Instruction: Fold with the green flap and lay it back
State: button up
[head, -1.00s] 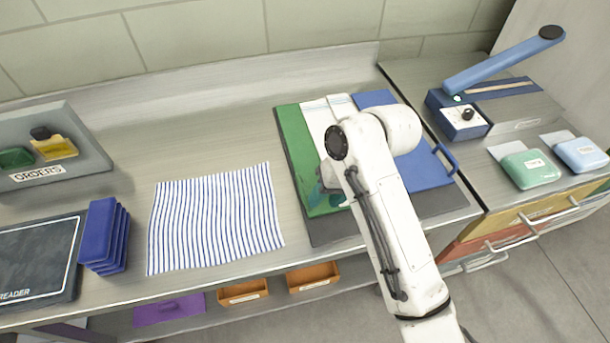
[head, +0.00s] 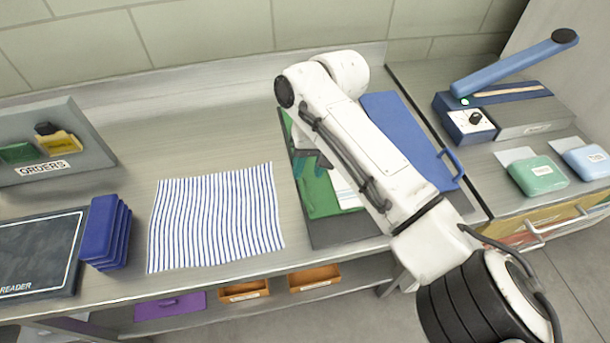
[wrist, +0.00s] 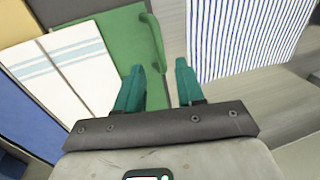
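The green flap (head: 319,198) lies flat on the left side of the folding board and is partly hidden by my arm in the head view. It also shows in the wrist view (wrist: 118,45), with a green handle (wrist: 153,42) along its outer edge. A white cloth with blue stripes (wrist: 65,70) lies on the board beside the green flap. My gripper (wrist: 160,68) has teal fingers that are apart and empty. It hangs over the flap's outer edge, with the handle just beyond the fingertips. In the head view my gripper (head: 311,161) is over the flap.
The blue flap (head: 408,140) with its handle lies flat on the right. A blue-striped cloth (head: 215,220) lies left of the board. Stacked blue blocks (head: 105,233) and a dark reader pad (head: 35,255) stand further left. A blue-armed device (head: 500,110) is at the right.

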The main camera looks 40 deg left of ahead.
aim_at(303, 185)
jog(key=shift+s+a+f, duration=0.15)
jog(key=shift+s+f, duration=0.05)
jog(key=shift+f, duration=0.9)
jog(key=shift+s+a+f, duration=0.15)
jog(key=shift+f, duration=0.95)
grip_shut()
